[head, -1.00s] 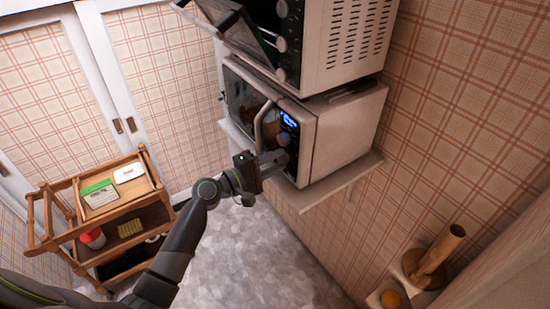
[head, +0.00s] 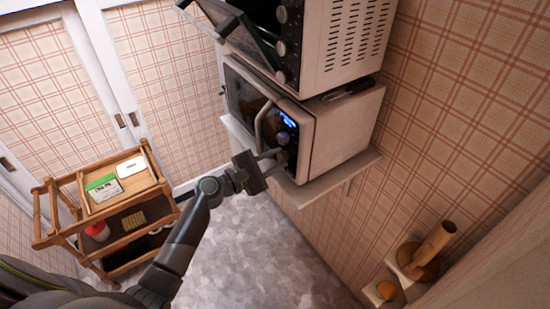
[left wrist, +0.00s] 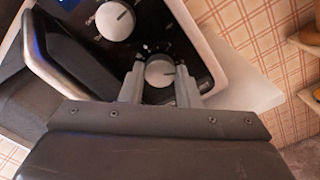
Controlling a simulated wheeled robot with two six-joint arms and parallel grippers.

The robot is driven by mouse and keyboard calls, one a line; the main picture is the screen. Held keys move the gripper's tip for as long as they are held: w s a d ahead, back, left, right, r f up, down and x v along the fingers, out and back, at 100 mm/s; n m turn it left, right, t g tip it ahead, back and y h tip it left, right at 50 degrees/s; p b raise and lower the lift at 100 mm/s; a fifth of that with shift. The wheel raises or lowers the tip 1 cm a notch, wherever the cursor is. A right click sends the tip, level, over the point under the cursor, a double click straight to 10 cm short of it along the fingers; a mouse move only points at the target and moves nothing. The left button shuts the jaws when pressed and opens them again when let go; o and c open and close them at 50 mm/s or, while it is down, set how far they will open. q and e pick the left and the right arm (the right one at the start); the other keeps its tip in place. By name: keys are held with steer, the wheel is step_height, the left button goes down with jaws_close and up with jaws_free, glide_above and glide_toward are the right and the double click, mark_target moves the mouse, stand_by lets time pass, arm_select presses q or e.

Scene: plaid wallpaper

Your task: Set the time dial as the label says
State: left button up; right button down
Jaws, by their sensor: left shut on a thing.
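The white microwave (head: 340,125) stands on a wall shelf, its dark control panel facing left with a lit blue display (head: 287,119). In the left wrist view the panel carries two round silver dials: an upper dial (left wrist: 115,20) with markings around it and a lower dial (left wrist: 160,71). My left gripper (left wrist: 159,75) has one finger on each side of the lower dial and is shut on it. In the head view this gripper (head: 279,157) is at the panel's lower part. I cannot read the markings or any label. My right gripper is out of view.
A second oven (head: 345,45) with its door open sits above the microwave. The microwave's door handle (head: 262,122) juts out beside the panel. A wooden trolley (head: 75,215) with a green and white box (head: 103,188) stands at the left. The shelf edge (head: 320,187) runs below the microwave.

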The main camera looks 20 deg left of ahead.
arm_select(q)
steer(key=shift+f, duration=0.1)
stand_by(0.3)
steer(key=o, duration=1)
steer(key=shift+c, duration=0.2)
steer(key=b+v, duration=0.7)
steer(key=v, duration=1)
steer(key=shift+a, duration=0.2)
steer(key=shift+s, duration=0.15)
